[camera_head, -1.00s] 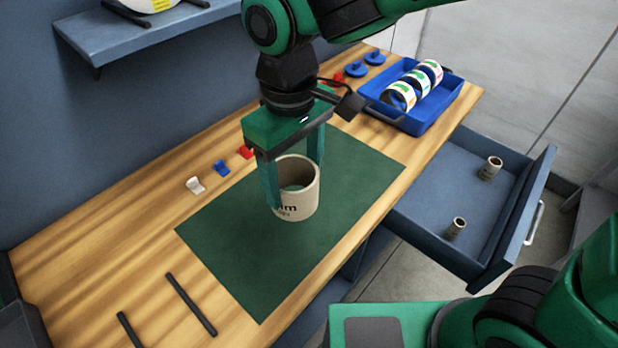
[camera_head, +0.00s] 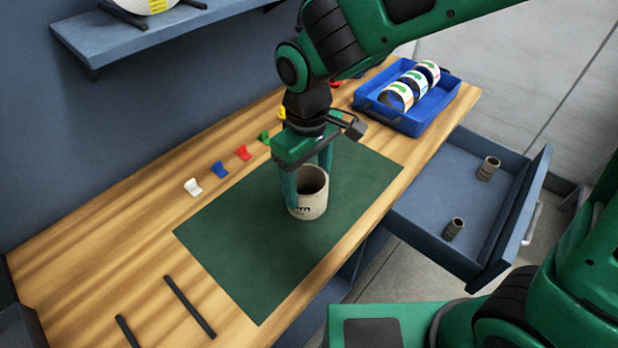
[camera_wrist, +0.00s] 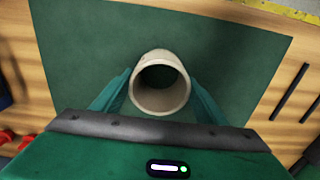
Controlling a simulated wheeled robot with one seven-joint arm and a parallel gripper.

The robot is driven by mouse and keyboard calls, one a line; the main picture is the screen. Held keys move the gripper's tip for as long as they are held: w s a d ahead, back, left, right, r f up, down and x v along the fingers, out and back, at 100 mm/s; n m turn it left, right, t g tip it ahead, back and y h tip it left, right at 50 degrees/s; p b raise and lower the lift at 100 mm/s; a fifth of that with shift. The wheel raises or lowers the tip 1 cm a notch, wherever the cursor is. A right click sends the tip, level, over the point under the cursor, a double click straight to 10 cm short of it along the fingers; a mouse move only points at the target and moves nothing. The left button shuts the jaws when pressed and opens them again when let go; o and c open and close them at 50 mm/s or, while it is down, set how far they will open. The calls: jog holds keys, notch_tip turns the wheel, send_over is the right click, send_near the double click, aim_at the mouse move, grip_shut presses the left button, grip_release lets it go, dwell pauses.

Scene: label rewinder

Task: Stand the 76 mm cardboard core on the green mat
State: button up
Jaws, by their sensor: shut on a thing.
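The cardboard core (camera_head: 309,203) is a short, wide beige tube with dark print on its side. It is upright over the green mat (camera_head: 235,245), and its base looks to be at or very near the mat; I cannot tell whether it touches. My gripper (camera_head: 308,186) points down with one finger on each side of the core and is shut on it. In the wrist view the core (camera_wrist: 160,84) shows its open end between the two fingers, with the green mat (camera_wrist: 90,50) around it. The fingers hide part of the core's sides.
Coloured clips, such as a white one (camera_head: 193,187) and a blue one (camera_head: 219,169), line the mat's back edge. A blue tray (camera_head: 408,122) with label rolls stands at the far right. An open drawer (camera_head: 430,195) holds two small cores. Two dark bars (camera_head: 190,306) lie front left.

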jog(key=shift+f, duration=0.1)
jog(key=o, duration=1.1)
notch_tip(320, 180, up, 12)
jog(key=shift+r, duration=0.1)
